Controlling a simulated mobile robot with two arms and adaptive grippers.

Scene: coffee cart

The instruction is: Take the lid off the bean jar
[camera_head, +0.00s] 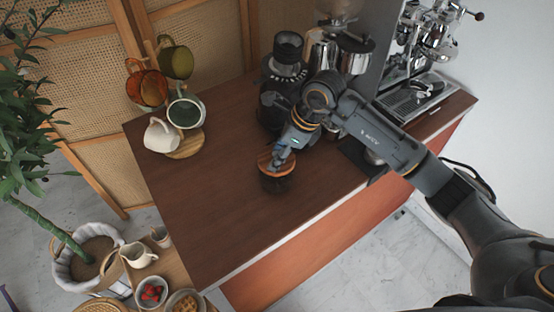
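The bean jar (277,183) stands on the brown cart top, near its front edge, and looks dark and small. Its round wooden lid (266,167) is on top of the jar or very close above it; I cannot tell if there is a gap. My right gripper (281,157) comes down from above, with its fingertips at the middle of the lid. The fingers are small and partly hide the lid, so I cannot tell whether they are closed on it. My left gripper is not in view.
Dark grinders (288,48) and an espresso machine (418,95) stand behind my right arm. The cart top (215,205) left of the jar is clear.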

